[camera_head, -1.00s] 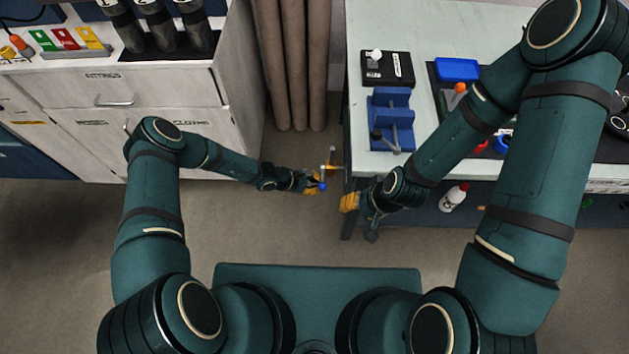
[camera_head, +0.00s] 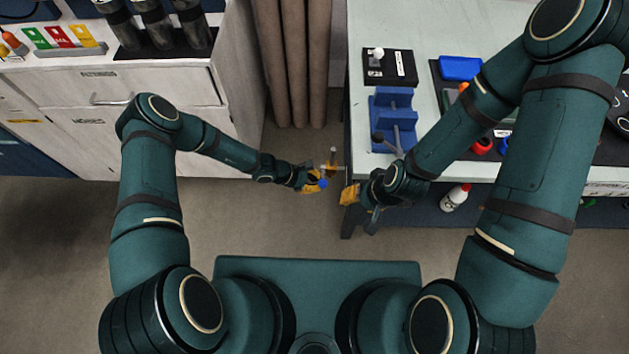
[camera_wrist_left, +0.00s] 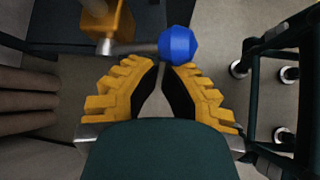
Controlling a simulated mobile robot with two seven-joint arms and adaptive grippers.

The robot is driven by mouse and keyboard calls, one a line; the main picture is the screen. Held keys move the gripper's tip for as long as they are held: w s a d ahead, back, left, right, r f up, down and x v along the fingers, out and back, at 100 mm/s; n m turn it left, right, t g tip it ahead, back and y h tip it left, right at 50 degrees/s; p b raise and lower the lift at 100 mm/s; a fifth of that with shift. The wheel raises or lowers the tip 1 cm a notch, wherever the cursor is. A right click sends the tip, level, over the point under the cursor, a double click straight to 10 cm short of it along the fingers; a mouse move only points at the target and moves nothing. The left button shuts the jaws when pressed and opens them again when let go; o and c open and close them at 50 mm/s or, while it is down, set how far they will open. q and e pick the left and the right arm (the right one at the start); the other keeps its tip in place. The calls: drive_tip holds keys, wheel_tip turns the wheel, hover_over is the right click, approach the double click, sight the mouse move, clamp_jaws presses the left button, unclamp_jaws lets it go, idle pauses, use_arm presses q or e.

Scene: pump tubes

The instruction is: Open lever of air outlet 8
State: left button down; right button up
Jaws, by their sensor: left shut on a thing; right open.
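The lever is a short metal rod with a blue ball knob (camera_head: 323,184), by the brass-yellow valve body of the air outlet (camera_head: 334,168) at the white table's left edge. No number 8 is legible. In the left wrist view, the rod (camera_wrist_left: 140,48) runs from the yellow valve block (camera_wrist_left: 108,27) to the blue knob (camera_wrist_left: 180,45). My left gripper (camera_wrist_left: 164,67) has its yellow fingertips closed together at the knob and rod end; the exact contact is partly hidden. My right gripper (camera_head: 349,194) is open and empty, to the right of the lever.
The white table (camera_head: 432,25) holds a blue fixture (camera_head: 395,112) and a black box (camera_head: 389,67). A white bottle with a red cap (camera_head: 454,198) stands below its edge. A drawer cabinet (camera_head: 150,92) is at left, brown pipes (camera_head: 293,60) behind. Floor between is clear.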

use_arm(q)
drive_tip(key=shift+w+r, duration=0.1)
drive_tip(key=shift+r, duration=0.5)
use_arm(e)
drive_tip(key=shift+w+f, duration=0.15)
drive_tip(key=shift+f, duration=0.15)
use_arm(q)
drive_tip(key=shift+w+r+n+g+b, duration=0.15)
drive_tip(key=shift+r+n+g+b, duration=0.2)
drive_tip(key=shift+g+b, duration=0.25)
use_arm(e)
drive_tip(key=shift+w+f, duration=0.2)
drive_tip(key=shift+f, duration=0.1)
use_arm(q)
drive_tip(key=shift+w+r+b, duration=0.35)
drive_tip(key=shift+w+r, duration=0.1)
drive_tip(key=shift+r, duration=0.2)
use_arm(e)
drive_tip(key=shift+w+f, duration=0.4)
idle(0.5)
use_arm(q)
drive_tip(key=w+a+r, duration=0.1)
drive_tip(key=a+r, duration=0.2)
drive_tip(key=a, duration=0.5)
drive_tip(key=shift+w+a, duration=0.15)
drive_tip(key=shift+a, duration=0.25)
use_arm(e)
drive_tip(key=shift+s+d+f, duration=0.2)
drive_tip(key=shift+s+f, duration=0.05)
drive_tip(key=shift+s, duration=0.3)
